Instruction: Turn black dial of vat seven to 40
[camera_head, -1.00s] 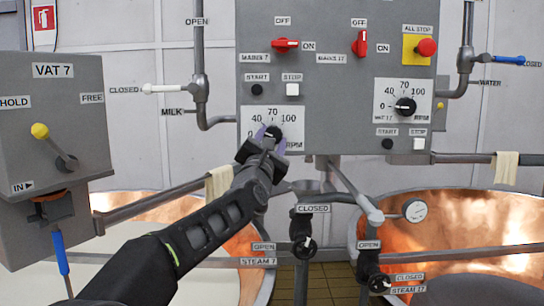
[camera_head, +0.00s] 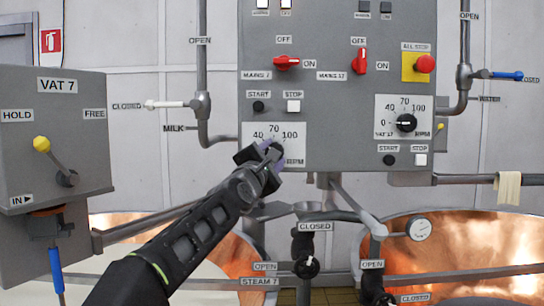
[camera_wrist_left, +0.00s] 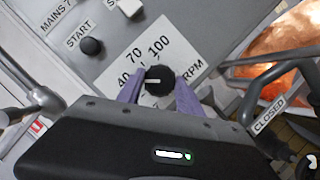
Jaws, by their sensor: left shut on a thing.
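The black dial of vat seven (camera_head: 276,149) sits on a white RPM plate (camera_head: 257,131) marked 40, 70 and 100, low on the grey control panel. My left gripper (camera_head: 268,156) is at the dial and covers part of it and the plate. In the left wrist view, its purple fingertips (camera_wrist_left: 160,92) stand on both sides of the dial (camera_wrist_left: 160,80) and are shut on it. The dial's white mark points left there, toward the 40 label (camera_wrist_left: 125,80). The 0 label is hidden. My right gripper is not in view.
A similar black dial for vat 17 (camera_head: 406,123) is at the right. Above are red mains switches (camera_head: 286,63) and the red all stop button (camera_head: 425,64). The start button (camera_head: 258,106) and stop button (camera_head: 293,106) lie just above the plate. Pipes and copper vats are below.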

